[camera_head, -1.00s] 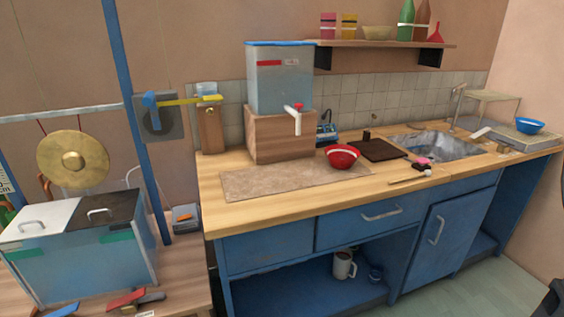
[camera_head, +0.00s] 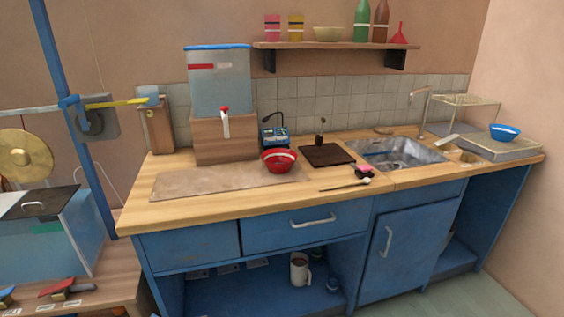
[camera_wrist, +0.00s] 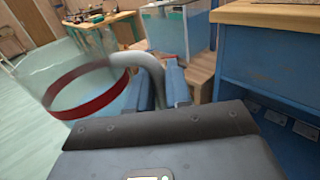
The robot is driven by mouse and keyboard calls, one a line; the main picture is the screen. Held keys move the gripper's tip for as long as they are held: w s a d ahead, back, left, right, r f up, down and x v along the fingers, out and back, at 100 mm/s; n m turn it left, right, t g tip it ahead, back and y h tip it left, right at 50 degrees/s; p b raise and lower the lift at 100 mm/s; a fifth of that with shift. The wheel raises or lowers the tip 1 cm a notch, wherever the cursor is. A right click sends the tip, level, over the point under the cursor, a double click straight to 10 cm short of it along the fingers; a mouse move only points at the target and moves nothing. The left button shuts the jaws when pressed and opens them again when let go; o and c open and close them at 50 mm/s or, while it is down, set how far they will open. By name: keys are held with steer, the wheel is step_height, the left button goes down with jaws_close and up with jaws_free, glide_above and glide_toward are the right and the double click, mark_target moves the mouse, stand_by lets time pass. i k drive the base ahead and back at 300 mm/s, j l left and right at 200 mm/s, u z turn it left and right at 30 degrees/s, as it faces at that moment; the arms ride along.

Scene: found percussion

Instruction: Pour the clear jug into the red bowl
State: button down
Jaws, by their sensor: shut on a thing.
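The red bowl (camera_head: 278,163) with a pale band stands upright on the wooden counter, right of the brown mat and in front of a small blue device. The clear jug (camera_wrist: 92,106) shows only in the wrist view. It is see-through, with a red band and a grey curved handle, and appears tilted in that picture. My gripper (camera_wrist: 163,88) is shut on the jug's handle, away from the bowl and below counter height. I cannot tell what is in the jug. Neither gripper nor jug shows in the head view.
A brown mat (camera_head: 225,179) lies on the counter's front left. A tank with a red tap (camera_head: 220,85) stands on a wooden block behind. A dark board (camera_head: 327,155), spoon (camera_head: 345,186) and sink (camera_head: 400,153) are to the bowl's right. Floor shows at lower right.

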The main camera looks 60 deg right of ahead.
mark_target(280, 161)
steer(key=k+l+z, duration=0.15)
steer(key=z, duration=0.2)
steer(key=k+l+z, duration=0.15)
steer(key=z, duration=1.3)
